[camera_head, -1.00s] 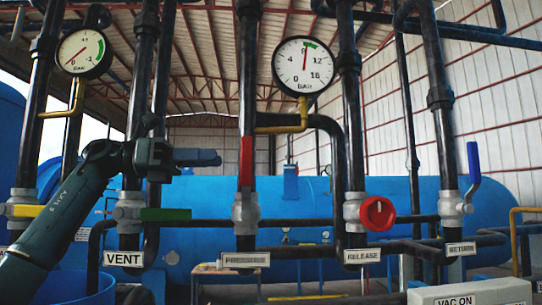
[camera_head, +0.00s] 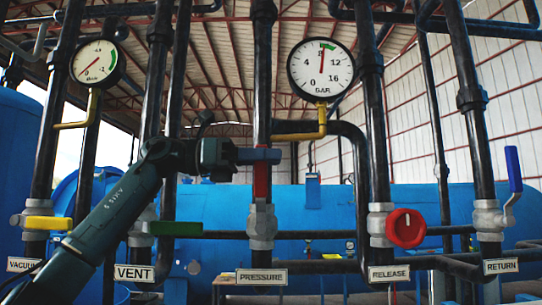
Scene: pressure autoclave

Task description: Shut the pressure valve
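The pressure valve is a grey body (camera_head: 262,226) on the middle black pipe, above the label "PRESSURE" (camera_head: 261,277). Its red lever (camera_head: 262,188) stands upright along the pipe. My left gripper (camera_head: 268,156) reaches in from the left and lies level across the top of the red lever. My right gripper is not in view.
The vent valve's green lever (camera_head: 175,229) and the vacuum valve's yellow lever (camera_head: 48,223) lie level at left. A red round knob (camera_head: 406,228) and a raised blue lever (camera_head: 513,169) are at right.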

